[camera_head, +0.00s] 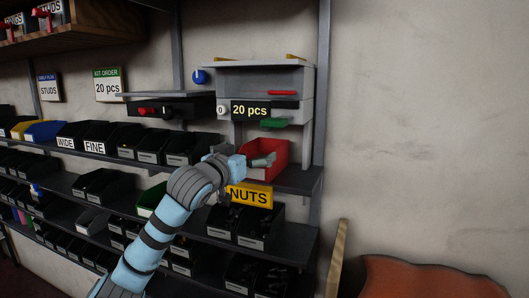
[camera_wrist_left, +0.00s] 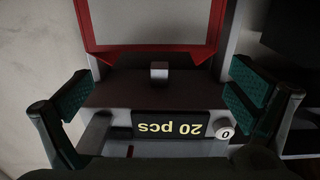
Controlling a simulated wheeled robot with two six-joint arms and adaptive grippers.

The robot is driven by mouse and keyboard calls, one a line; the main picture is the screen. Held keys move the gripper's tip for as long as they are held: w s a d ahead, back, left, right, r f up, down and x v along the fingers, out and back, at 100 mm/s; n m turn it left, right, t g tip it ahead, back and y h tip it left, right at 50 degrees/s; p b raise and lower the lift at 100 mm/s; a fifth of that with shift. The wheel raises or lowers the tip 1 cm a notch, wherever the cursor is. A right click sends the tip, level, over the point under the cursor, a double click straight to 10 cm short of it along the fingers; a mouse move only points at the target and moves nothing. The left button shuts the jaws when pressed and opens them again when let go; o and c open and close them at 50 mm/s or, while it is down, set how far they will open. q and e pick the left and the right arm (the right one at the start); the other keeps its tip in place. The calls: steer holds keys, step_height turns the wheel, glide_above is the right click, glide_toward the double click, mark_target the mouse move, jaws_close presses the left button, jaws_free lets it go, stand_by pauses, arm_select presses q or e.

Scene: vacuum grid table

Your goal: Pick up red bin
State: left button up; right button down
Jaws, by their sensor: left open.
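The red bin (camera_head: 281,152) sits on the dark shelf, below the dispenser with the "20 pcs" display, in the head view. My left arm reaches up to it from the lower left. Whether the fingers touch the bin cannot be told. My right gripper is not in view.
The "20 pcs" display (camera_head: 251,110) and its knob are close above the bin. A yellow "NUTS" label (camera_head: 249,195) and black bins (camera_head: 262,226) are just below. Shelves of black bins fill the left. Bare wall (camera_head: 420,120) is on the right.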

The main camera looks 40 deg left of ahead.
arm_select(q)
steer(key=shift+w+a, duration=0.1)
steer(key=shift+w, duration=0.5)
steer(key=shift+w+r+p, duration=0.1)
steer(key=shift+w+p, duration=0.25)
steer(key=shift+p, duration=0.05)
steer(key=p+x, duration=0.2)
steer(key=x, duration=0.1)
steer(key=shift+w+r, duration=0.2)
steer(key=shift+w, duration=0.1)
steer(key=shift+w+f, duration=0.25)
steer(key=shift+w, duration=0.05)
steer(key=shift+s, duration=0.15)
steer(key=c, duration=1.1)
steer(key=shift+c, duration=0.9)
steer(key=shift+r, duration=0.15)
